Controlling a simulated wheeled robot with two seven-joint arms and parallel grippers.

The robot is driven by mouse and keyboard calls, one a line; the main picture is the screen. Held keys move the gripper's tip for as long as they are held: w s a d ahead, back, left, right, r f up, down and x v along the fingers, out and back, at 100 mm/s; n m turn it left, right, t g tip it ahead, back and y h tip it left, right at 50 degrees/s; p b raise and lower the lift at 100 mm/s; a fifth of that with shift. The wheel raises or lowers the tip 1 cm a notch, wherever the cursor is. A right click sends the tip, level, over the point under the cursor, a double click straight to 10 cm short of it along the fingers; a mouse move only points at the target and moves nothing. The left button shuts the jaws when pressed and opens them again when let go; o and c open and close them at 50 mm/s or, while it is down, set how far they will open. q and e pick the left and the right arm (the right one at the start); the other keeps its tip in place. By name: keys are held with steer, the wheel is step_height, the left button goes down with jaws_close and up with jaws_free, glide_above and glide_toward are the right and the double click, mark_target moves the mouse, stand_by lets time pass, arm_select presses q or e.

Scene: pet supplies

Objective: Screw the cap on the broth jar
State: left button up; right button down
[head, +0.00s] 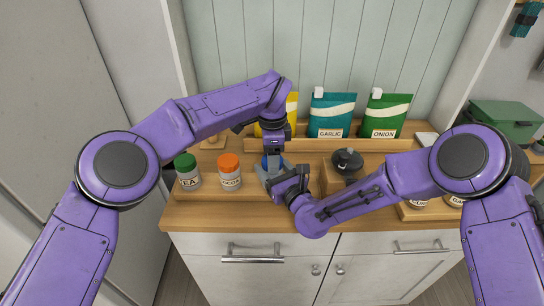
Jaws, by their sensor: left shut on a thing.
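My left gripper (270,163) points down from above, shut on a blue cap (266,161), of which only a little shows between the fingers. My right gripper (276,184) comes in low from the right, just below the left one, at the place where a jar would stand in line with the two jars on the left. The broth jar itself is hidden behind the grippers and I cannot read a label. I cannot tell whether the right fingers are closed on it, or whether the cap touches the jar.
A green-capped jar (188,173) and an orange-capped jar (230,173) stand close on the left. A dark-topped grinder (347,160) stands to the right. Yellow, teal (331,115) and green (387,115) pouches stand behind a wooden ledge. Labelled jars (418,203) sit under my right arm.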

arm_select(q)
steer(key=o, duration=1.2)
steer(key=shift+f, duration=0.1)
steer(key=shift+c, duration=0.2)
arm_select(e)
steer(key=shift+f, duration=0.15)
arm_select(q)
steer(key=shift+r, duration=2.3)
steer(key=shift+c, duration=0.3)
step_height(320, 180, up, 4)
steer(key=n, duration=0.3)
steer(key=shift+f, duration=4.25)
